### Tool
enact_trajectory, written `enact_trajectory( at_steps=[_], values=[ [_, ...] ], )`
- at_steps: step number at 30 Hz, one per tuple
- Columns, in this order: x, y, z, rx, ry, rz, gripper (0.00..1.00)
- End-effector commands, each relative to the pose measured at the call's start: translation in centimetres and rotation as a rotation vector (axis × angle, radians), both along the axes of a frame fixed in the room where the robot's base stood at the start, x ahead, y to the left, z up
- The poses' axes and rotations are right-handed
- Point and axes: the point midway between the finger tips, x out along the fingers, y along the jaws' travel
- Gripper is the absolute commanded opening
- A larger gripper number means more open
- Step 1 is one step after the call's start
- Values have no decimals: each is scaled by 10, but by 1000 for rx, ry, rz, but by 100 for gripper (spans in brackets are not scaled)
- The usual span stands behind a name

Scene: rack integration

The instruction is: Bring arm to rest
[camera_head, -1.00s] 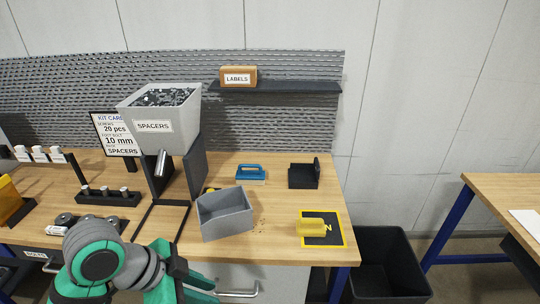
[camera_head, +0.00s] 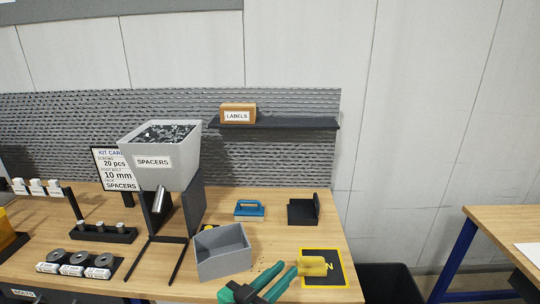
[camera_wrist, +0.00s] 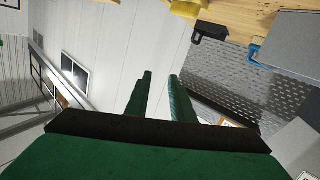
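My gripper (camera_head: 288,269) is at the bottom of the head view, with its green fingers pointing up and right over the front of the bench. In the wrist view my gripper (camera_wrist: 160,78) shows two parallel fingers with a gap and nothing between them. In the head view the fingertips appear beside a yellow block-like object (camera_head: 312,266) on a black mat with a yellow border (camera_head: 322,283). In the wrist view the yellow object (camera_wrist: 188,9) is at the top edge, clear of the fingers. The rest of my arm is mostly out of view.
A grey bin (camera_head: 222,254) sits left of the fingers, below the spacers hopper (camera_head: 160,160). A shelf (camera_head: 280,122) holds a labels box (camera_head: 238,114). A black tub (camera_head: 388,284) is right of the bench.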

Motion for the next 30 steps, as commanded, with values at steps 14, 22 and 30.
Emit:
enact_trajectory(
  at_steps=[14, 22, 30],
  values=[
    [-19, -17, -84, -325, 72, 354, 22],
    [-71, -16, -150, -358, 140, 547, 22],
    [-148, -9, -206, -280, 186, 696, 22]
  ],
)
